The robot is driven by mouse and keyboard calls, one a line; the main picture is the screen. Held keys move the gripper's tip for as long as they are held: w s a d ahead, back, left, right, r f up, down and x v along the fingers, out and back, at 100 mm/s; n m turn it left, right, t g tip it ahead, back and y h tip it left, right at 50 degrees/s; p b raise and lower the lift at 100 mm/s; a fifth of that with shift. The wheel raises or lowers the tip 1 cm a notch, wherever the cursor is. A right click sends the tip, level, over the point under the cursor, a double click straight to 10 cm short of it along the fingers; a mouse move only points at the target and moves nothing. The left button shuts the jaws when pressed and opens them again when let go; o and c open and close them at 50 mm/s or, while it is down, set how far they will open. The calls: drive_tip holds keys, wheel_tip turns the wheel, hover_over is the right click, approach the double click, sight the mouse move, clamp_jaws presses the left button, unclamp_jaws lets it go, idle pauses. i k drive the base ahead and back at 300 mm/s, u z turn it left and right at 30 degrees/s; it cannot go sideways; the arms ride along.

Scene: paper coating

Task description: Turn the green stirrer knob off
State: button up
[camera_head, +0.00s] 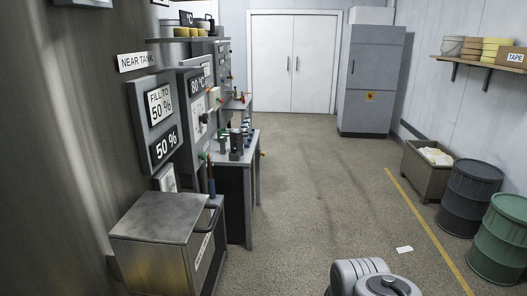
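The control panels stand along the left wall. One grey panel (155,125) reads "FILL TO 50 %" and shows "50 %"; a panel behind it (194,83) shows "80 °C". A small green part (204,156) shows low by the panels, above the metal box. It is too small to tell whether it is the stirrer knob or how it is turned. Part of my arm shows at the bottom edge, right of centre. My gripper is not in view, so its state is hidden.
A metal box (160,215) with a dark handle stands at the front left, before a dark bench (235,170) with small items. A bin (425,185), a dark drum (470,195) and a green drum (503,240) line the right. The middle floor is clear except for a paper scrap (404,249).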

sight(203, 156)
drive_tip(key=z, duration=0.25)
drive_tip(key=i, duration=2.25)
drive_tip(key=u, duration=2.95)
